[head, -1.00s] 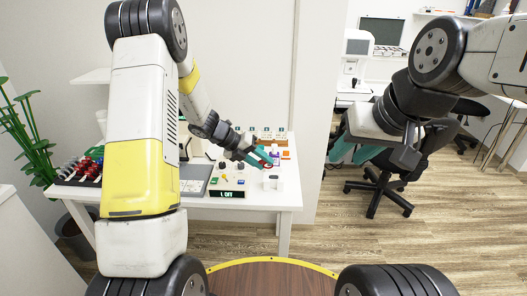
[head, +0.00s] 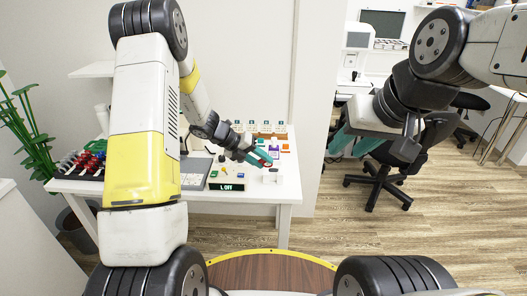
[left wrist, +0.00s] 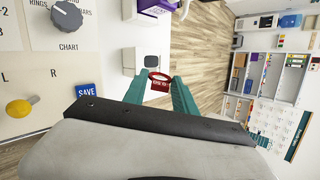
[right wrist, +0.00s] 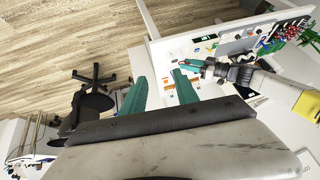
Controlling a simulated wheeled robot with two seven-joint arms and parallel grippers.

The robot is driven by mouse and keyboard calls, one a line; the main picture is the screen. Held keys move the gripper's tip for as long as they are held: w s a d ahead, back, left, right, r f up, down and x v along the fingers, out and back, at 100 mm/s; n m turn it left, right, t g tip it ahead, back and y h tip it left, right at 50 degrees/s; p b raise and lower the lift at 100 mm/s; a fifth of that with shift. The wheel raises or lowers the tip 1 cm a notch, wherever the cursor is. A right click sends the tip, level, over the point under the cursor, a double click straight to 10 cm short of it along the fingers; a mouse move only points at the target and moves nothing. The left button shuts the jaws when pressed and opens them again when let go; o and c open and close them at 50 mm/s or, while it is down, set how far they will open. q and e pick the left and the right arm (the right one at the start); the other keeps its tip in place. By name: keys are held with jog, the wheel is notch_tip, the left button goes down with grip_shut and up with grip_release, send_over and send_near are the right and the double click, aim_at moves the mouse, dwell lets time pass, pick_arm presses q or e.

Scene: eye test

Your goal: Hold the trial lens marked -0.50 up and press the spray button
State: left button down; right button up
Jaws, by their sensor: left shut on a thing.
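A red-rimmed trial lens (left wrist: 158,82) sits between the teal fingertips of my left gripper (left wrist: 158,92) in the left wrist view. Its printed marking is too small to read surely. In the head view my left gripper (head: 263,160) is shut on it above the table's right part. A small white box (head: 272,176) stands just right of and below the fingertips. I cannot make out which part is the spray button. My right gripper (right wrist: 158,80) is open and empty; in the head view it hangs right of the table.
A control console with an "L OFF" display (head: 227,187) stands left of the white box. A purple bottle (head: 274,151) and a row of labelled holders (head: 260,128) are behind. A dark chair (head: 385,165) is right, beyond open floor.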

jog(key=shift+c, duration=0.3)
jog(key=shift+w, duration=0.1)
jog(key=c, duration=0.3)
jog(key=shift+w+r, duration=0.2)
jog(key=shift+w, duration=0.05)
jog(key=c, duration=0.4)
jog(key=shift+g, duration=0.5)
jog(key=w+r, duration=0.1)
jog(key=w, duration=0.2)
jog(key=w+r, duration=0.1)
jog(key=w, duration=0.2)
jog(key=w+a, duration=0.1)
jog(key=w, duration=0.2)
jog(key=shift+r, duration=0.4)
grip_shut()
jog(key=w+a, duration=0.3)
jog(key=w, duration=0.8)
jog(key=w+a+f+g+h, duration=0.1)
jog(key=w+a+f, duration=0.4)
jog(key=w, duration=0.4)
jog(key=w+a+f+h, duration=0.1)
jog(key=w+a+f, duration=0.4)
jog(key=w, duration=0.4)
jog(key=shift+f+m+g, duration=0.3)
jog(key=shift+f+g, duration=0.1)
jog(key=shift+f, duration=0.2)
